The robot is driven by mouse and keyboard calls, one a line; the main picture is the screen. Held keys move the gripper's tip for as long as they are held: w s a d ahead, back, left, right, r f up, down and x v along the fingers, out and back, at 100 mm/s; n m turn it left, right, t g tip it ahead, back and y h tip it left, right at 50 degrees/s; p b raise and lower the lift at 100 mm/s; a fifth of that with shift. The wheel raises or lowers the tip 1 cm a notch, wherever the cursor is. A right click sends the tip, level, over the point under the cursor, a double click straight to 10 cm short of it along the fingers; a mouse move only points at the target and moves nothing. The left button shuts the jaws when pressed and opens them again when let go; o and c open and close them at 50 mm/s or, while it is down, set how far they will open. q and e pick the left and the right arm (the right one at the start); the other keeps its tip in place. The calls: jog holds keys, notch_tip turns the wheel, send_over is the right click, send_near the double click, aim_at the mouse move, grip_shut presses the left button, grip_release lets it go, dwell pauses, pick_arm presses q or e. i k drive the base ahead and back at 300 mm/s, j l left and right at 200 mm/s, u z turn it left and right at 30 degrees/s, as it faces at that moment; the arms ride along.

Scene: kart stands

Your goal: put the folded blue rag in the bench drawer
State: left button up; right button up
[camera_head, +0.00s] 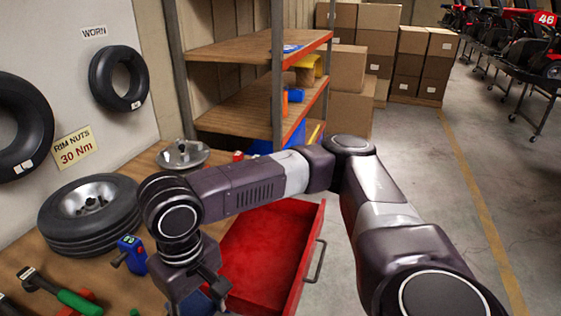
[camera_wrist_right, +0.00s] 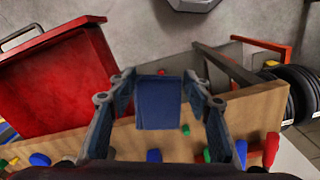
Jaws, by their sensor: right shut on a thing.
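The folded blue rag (camera_wrist_right: 158,104) is held between the two fingers of my right gripper (camera_wrist_right: 158,92) in the wrist view. In the head view my right gripper (camera_head: 200,290) points down over the bench, just left of the open drawer, and the rag is mostly hidden beneath it. The red bench drawer (camera_head: 265,255) is pulled out, and its visible floor looks bare. The drawer (camera_wrist_right: 60,85) also shows on the left of the wrist view, beside the gripper. My left gripper is not in view.
The wooden bench (camera_head: 140,290) carries a wheel with tyre (camera_head: 90,215), a blue tool with a green display (camera_head: 131,254) and a green-handled tool (camera_head: 75,300). A metal disc part (camera_head: 183,154) lies behind. A shelf rack (camera_head: 240,95) stands beyond the drawer.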

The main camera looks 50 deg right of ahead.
aim_at(265, 255)
jog(key=i+l+z, duration=0.2)
jog(key=l, duration=0.2)
jog(key=i+l+z, duration=0.2)
jog(key=l, duration=0.15)
jog(key=i+l+z, duration=0.2)
jog(key=l, duration=0.15)
jog(key=k, duration=0.05)
